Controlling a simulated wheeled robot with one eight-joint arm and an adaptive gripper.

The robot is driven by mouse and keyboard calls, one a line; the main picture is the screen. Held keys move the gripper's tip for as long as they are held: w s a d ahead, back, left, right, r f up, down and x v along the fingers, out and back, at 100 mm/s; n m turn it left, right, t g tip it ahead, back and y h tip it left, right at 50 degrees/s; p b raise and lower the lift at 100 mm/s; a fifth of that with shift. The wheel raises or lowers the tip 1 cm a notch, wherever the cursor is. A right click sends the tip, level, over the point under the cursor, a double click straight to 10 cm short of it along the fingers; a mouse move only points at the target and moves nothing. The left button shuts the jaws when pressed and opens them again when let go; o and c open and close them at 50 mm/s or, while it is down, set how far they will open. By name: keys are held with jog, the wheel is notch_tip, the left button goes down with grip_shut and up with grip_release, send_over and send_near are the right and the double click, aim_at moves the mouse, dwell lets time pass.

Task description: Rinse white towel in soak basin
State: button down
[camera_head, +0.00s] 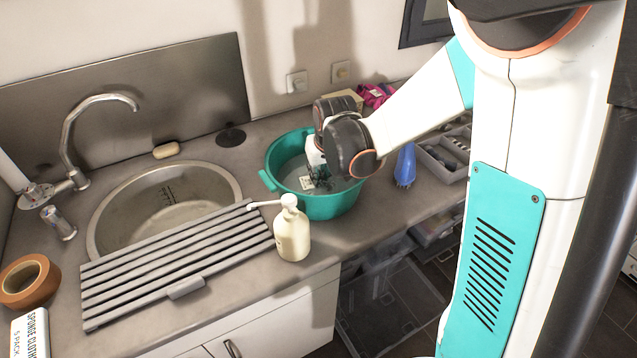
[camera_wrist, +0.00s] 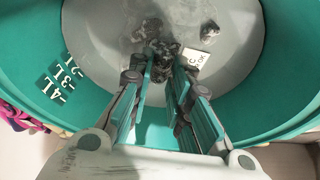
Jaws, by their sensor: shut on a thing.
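The soak basin (camera_head: 327,207) is a round teal tub on the counter, holding grey, cloudy water. My gripper (camera_head: 317,172) reaches down inside it. In the wrist view my gripper (camera_wrist: 162,78) points into the basin (camera_wrist: 275,85), its fingers close together at the tips. They are shut on a dark, mottled thing (camera_wrist: 160,50) at the water. I cannot tell whether this is the towel; no plainly white towel shows. A small white lettered piece (camera_wrist: 195,58) lies just right of the fingertips. Another dark, mottled lump (camera_wrist: 211,30) shows farther right.
A cream pump bottle (camera_head: 292,235) stands close in front of the basin. A grey slatted rack (camera_head: 178,262) partly covers the steel sink (camera_head: 125,210) at left. A blue brush-like thing (camera_head: 405,166) and a grey tray (camera_head: 440,160) stand to the right.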

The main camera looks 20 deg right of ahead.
jog(key=shift+s+d, duration=0.15)
jog(key=shift+s, duration=0.05)
jog(key=shift+w+d+r, duration=0.1)
jog(key=shift+w+d, duration=0.1)
jog(key=shift+w, duration=0.3)
jog(key=shift+w+d+r, duration=0.1)
jog(key=shift+w+d, duration=0.05)
jog(key=shift+w, duration=0.35)
jog(key=shift+s+a+f, duration=0.1)
jog(key=shift+a+f, duration=0.05)
jog(key=shift+a, duration=0.35)
jog(key=shift+s+a+f, duration=0.1)
jog(key=shift+a, duration=0.4)
jog(key=shift+s+d+r, duration=0.25)
jog(key=shift+d+r, duration=0.25)
notch_tip(320, 180, up, 13)
jog(key=p, duration=0.9)
